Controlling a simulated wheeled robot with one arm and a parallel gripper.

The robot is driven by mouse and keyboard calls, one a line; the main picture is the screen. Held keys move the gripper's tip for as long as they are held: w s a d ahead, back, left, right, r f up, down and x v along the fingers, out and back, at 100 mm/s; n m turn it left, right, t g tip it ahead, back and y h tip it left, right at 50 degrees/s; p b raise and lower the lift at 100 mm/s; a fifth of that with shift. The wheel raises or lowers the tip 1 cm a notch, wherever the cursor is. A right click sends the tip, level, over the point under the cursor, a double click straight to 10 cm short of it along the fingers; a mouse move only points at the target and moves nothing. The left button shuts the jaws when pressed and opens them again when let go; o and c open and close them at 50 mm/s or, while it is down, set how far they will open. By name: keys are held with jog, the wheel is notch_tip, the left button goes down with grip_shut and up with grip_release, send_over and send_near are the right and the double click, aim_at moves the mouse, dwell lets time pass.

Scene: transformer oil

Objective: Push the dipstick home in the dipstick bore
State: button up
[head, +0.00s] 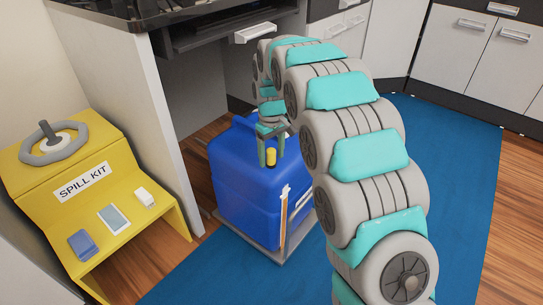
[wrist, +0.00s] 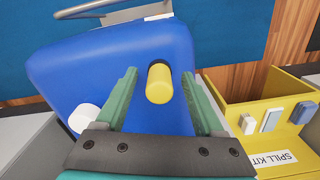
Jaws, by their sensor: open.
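A blue container (head: 243,180) stands on the floor left of my arm and fills much of the wrist view (wrist: 110,65). A yellow cylindrical knob (wrist: 159,83), apparently the dipstick's head, stands up from its top; it also shows in the head view (head: 271,156). My gripper (head: 270,162) is over the container top. In the wrist view its open green fingers (wrist: 158,78) straddle the knob, with a gap on each side. The dipstick's shaft and bore are hidden, so I cannot tell how deep it sits.
A white cap (wrist: 84,118) is on the container. The container stands on a low grey base (head: 262,254) with an upright strip in front. A yellow spill kit stand (head: 128,232) holds small items at left. A counter and cabinets are behind; blue mat (head: 440,135) lies open at right.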

notch_tip(320, 180, up, 6)
jog(key=shift+r, duration=0.55)
